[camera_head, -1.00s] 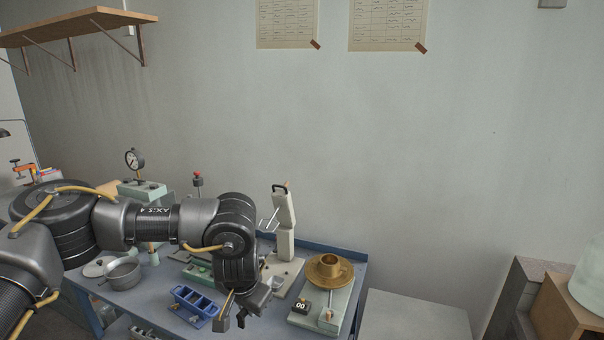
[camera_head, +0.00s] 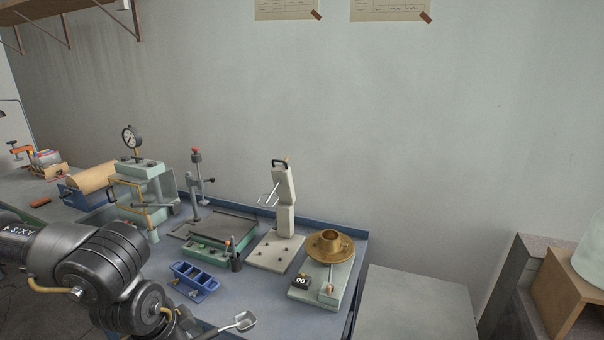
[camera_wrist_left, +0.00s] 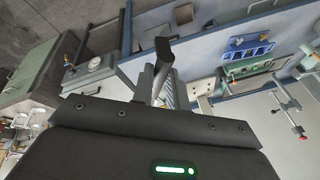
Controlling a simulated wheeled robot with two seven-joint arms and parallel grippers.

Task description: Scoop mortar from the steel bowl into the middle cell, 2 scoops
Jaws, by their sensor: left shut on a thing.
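The blue mould (camera_head: 195,280) with its row of cells lies on the bench, right of my left arm; it also shows in the left wrist view (camera_wrist_left: 248,49). A metal scoop (camera_head: 243,321) sticks out to the right of my left wrist, near the bottom edge. My left gripper (camera_wrist_left: 160,82) is shut on the scoop's handle; in the head view its fingers are largely hidden or cut off. The steel bowl is not visible in the head view, where my arm covers that area. I cannot make out any mortar in the scoop or cells. My right gripper is not in view.
Behind the mould stand a green tool block (camera_head: 215,248) and a white lever press (camera_head: 282,215). Bare bench lies between the mould and the flow table.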

